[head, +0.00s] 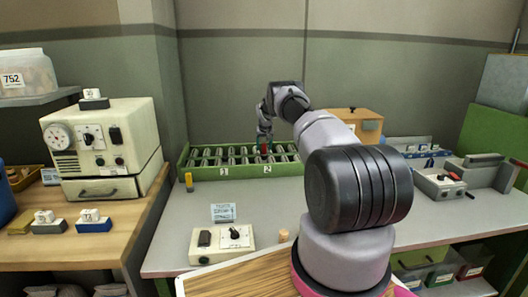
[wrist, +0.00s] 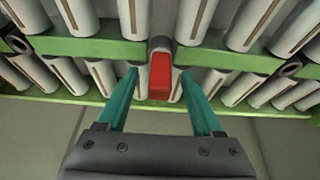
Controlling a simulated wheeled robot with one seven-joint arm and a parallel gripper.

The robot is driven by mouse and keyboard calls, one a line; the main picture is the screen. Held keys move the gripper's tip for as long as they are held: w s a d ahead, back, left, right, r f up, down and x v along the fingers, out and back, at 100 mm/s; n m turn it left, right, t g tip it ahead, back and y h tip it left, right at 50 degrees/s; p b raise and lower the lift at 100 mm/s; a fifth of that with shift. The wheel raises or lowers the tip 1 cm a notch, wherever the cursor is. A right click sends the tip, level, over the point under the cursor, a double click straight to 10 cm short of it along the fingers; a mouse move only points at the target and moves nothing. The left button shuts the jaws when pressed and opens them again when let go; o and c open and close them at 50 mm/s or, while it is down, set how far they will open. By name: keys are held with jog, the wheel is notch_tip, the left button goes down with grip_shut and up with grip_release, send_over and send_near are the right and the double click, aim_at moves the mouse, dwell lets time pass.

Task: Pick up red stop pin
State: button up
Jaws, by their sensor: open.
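The red stop pin (wrist: 160,80) shows in the middle of the wrist view, at the green rack between the rows of pale slotted cylinders. My gripper (wrist: 160,73) is open, with one teal finger on each side of the red pin. Gaps show between the fingers and the pin. In the head view my gripper (head: 264,141) is over the far part of the green rack (head: 184,166). The red pin is a small red spot (head: 264,149) below it there, partly hidden by the fingers.
The rack holds many cylinders close around the pin. A cream machine (head: 130,137) stands on the left wooden table. A wooden box (head: 355,119) is behind my arm.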

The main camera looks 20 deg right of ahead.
jog(key=shift+w+f, duration=0.25)
jog(key=shift+f, duration=0.35)
grip_shut()
jog(key=shift+r, duration=0.15)
